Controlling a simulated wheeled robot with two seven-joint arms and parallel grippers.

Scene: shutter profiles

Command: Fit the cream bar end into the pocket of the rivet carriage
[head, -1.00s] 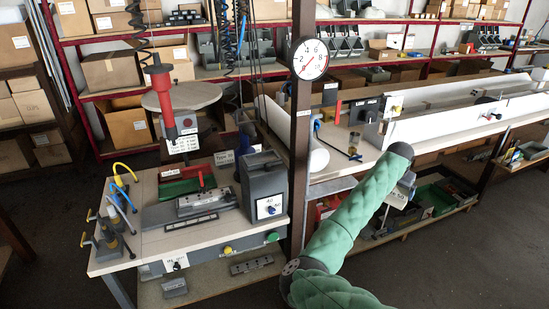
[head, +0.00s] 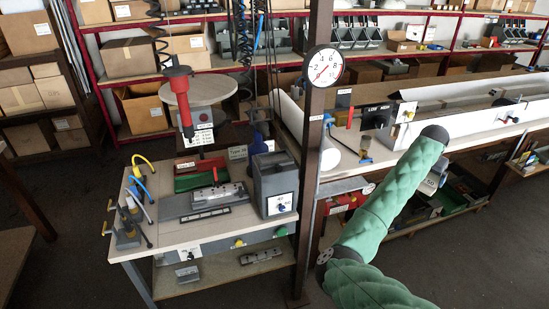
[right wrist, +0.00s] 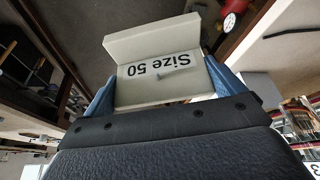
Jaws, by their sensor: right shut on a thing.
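In the right wrist view my right gripper (right wrist: 158,90) has its blue fingers on either side of a pale cream, L-shaped piece with a "Size 50" label, which I take for the cream bar end (right wrist: 135,47). In the head view my right arm rises in its green sleeve from the bottom right. A pale labelled piece (head: 430,183) shows beside the sleeve; I cannot tell if it is the held one. A grey fixture (head: 213,196) lies on the left bench; I cannot tell which fixture is the rivet carriage. My left gripper is out of view.
A brown post with a dial gauge (head: 323,67) stands between the left bench (head: 165,233) and the long white bench at right. A red tool (head: 179,95) hangs over the left bench. A grey box (head: 273,182) stands near the post. Floor at the bottom right is clear.

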